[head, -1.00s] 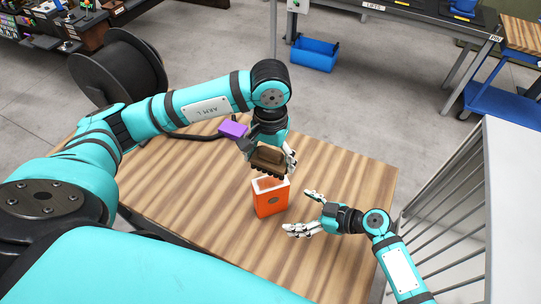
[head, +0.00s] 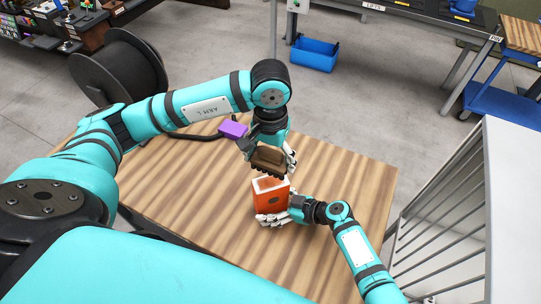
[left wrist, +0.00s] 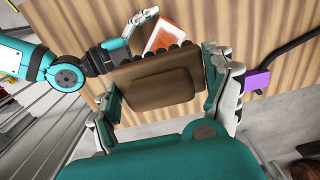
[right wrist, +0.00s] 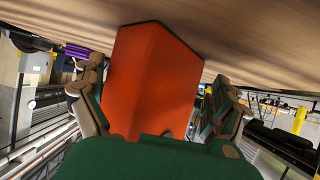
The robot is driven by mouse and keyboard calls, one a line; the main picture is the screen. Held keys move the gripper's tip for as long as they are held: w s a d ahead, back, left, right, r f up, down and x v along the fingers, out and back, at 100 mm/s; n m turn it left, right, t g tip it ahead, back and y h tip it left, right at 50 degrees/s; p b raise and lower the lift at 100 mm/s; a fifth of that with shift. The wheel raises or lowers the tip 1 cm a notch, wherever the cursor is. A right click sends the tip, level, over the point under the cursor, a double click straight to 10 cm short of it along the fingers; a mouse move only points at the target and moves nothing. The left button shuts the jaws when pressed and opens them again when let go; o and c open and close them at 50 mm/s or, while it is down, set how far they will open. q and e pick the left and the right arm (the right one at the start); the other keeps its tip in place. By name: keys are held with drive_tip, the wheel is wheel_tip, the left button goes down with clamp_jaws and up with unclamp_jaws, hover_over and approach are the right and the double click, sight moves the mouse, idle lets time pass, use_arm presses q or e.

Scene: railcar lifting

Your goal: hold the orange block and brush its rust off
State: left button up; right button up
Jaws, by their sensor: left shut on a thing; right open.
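The brush (left wrist: 158,88) fills the middle of the left wrist view. My right gripper (head: 272,205) is open, with its fingers around the lower part of the block. In the right wrist view the block (right wrist: 150,85) sits between the open fingers. Whether they touch it I cannot tell.
The wooden table (head: 190,185) is mostly clear around the block. A purple box (head: 233,129) with a dark cable lies behind it to the left. A railing with a white top (head: 512,190) stands right of the table. A blue bin (head: 314,54) is on the floor behind.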

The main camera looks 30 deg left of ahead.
drive_tip(key=shift+a, duration=0.1)
drive_tip(key=shift+f, duration=0.1)
drive_tip(key=c, duration=1.6)
